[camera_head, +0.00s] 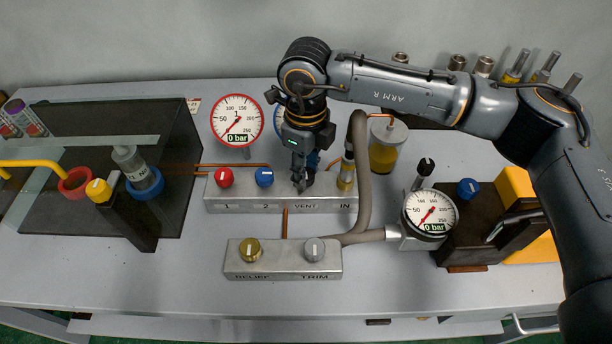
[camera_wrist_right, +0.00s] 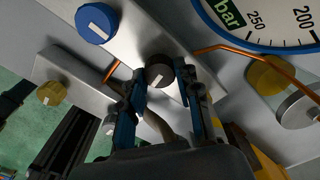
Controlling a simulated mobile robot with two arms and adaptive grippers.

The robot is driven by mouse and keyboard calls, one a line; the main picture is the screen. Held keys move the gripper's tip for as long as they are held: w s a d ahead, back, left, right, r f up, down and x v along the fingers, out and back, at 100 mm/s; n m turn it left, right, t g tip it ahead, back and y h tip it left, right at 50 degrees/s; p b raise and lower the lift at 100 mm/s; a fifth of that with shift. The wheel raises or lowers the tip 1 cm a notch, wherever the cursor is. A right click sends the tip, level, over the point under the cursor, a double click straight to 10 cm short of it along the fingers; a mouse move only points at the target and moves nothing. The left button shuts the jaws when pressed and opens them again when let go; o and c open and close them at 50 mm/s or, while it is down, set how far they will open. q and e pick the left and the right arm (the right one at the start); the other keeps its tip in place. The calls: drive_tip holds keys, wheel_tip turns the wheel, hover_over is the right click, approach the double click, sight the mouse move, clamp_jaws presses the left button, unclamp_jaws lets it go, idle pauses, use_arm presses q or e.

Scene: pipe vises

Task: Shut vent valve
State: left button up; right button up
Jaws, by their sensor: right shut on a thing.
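The vent valve is a dark knob (camera_wrist_right: 159,72) with a pale mark on its top. It sits on the upper metal manifold block (camera_head: 334,205) above the label VENT, between the blue knob and the IN fitting. My right gripper (camera_head: 301,183) reaches down onto it from above and hides most of it in the head view. In the right wrist view my right gripper (camera_wrist_right: 158,88) has its two blue-sided fingers on either side of the knob, shut on it. My left gripper is not in view.
A red knob 1 (camera_head: 224,177) and blue knob 2 (camera_head: 264,177) stand left of the gripper. The IN fitting (camera_head: 346,172) with a grey hose (camera_head: 364,180) stands close on its right. Gauge 1 (camera_head: 237,121) reads 0 bar. A lower block (camera_head: 284,261) carries RELIEF and TRIM knobs.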

drive_tip(key=shift+m+b, duration=0.6)
drive_tip(key=shift+m, duration=0.2)
drive_tip(key=o, duration=1.2)
drive_tip(key=shift+c, duration=0.2)
drive_tip(key=shift+r, duration=0.15)
wheel_tip(320, 180, up, 12)
